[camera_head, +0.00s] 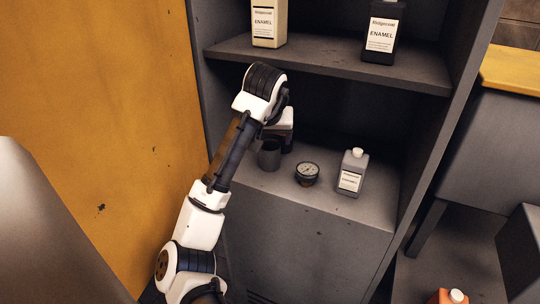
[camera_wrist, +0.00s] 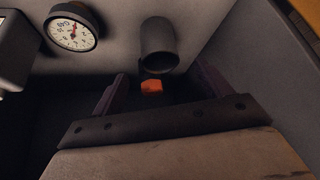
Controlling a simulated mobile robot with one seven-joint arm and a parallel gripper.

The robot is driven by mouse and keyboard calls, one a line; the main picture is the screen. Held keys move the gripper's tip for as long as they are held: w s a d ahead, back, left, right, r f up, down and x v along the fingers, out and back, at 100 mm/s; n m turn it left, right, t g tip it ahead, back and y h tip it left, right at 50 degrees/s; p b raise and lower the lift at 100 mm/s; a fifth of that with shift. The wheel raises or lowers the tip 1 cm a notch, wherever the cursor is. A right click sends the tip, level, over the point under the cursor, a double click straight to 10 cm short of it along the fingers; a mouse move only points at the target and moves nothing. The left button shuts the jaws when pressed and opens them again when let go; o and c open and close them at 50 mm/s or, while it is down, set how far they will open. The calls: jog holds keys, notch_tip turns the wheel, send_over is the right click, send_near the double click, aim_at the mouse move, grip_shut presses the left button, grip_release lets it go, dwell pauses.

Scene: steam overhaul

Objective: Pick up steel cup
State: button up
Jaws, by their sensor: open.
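The steel cup (camera_head: 269,157) is a small dark grey cylinder on the lower cabinet shelf (camera_head: 335,208), left of a round gauge (camera_head: 307,174). In the wrist view the cup (camera_wrist: 158,46) is just beyond my fingertips, roughly centred between them. My gripper (camera_wrist: 162,82) is open, with nothing held. In the head view my gripper (camera_head: 282,136) is behind and just above the cup, partly hidden by my forearm. I cannot tell whether a finger touches the cup.
A grey bottle (camera_head: 350,174) stands right of the gauge. Enamel containers, cream (camera_head: 268,22) and black (camera_head: 383,32), stand on the upper shelf (camera_head: 330,62) above. The orange door (camera_head: 110,110) is at left. A small orange object (camera_wrist: 152,87) shows between my fingers.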

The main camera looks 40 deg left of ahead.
aim_at(270, 152)
jog(key=p+x, duration=0.2)
jog(key=x, duration=0.8)
jog(key=shift+f+p, duration=0.1)
jog(key=shift+p, duration=0.25)
jog(key=shift+c, duration=0.4)
jog(key=c, duration=1)
